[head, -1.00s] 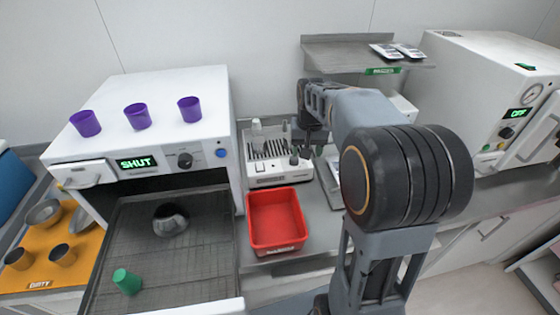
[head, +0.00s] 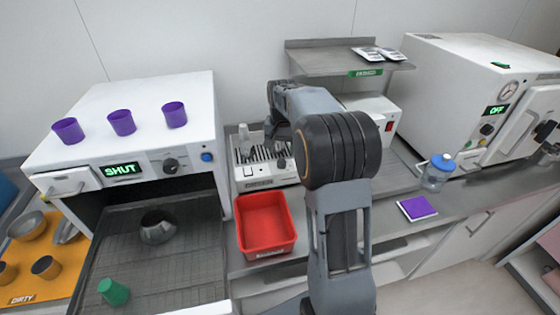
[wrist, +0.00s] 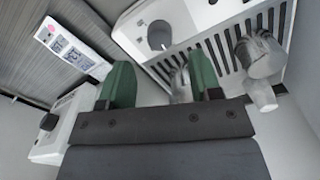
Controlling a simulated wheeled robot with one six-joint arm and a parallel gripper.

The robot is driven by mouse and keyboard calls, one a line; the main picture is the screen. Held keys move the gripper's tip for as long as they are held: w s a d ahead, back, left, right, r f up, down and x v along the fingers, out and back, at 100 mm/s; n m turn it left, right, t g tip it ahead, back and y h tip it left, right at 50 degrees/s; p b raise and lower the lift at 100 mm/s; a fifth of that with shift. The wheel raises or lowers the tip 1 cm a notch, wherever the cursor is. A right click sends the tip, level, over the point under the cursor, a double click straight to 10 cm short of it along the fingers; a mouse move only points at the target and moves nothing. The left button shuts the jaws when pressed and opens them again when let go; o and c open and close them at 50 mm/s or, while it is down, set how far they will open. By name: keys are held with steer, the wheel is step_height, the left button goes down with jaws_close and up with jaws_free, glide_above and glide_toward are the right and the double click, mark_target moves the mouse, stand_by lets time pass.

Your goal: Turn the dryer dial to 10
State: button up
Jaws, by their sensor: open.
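A white slotted unit (head: 264,178) stands in the middle of the counter and looks like the dryer. A dark round knob (head: 281,163) sits at its front right. In the wrist view a grey round knob (wrist: 160,36) stands on the white panel beside the slots (wrist: 222,45); its setting cannot be read. My gripper (wrist: 160,72) is open and empty, its green fingers apart. In the wrist view the knob appears above and between the fingertips, with no visible contact. In the head view my arm hides most of the gripper, above the unit.
A red bin (head: 266,225) sits in front. Left is a cabinet (head: 170,100) reading SHUT, with purple cups on top and its dark tray out. A lidded jar (head: 437,172) and purple pad (head: 416,208) lie right, near an autoclave-like unit (head: 470,80).

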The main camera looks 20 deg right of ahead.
mark_target(282, 161)
steer(key=shift+f, duration=2.75)
steer(key=shift+c, duration=0.2)
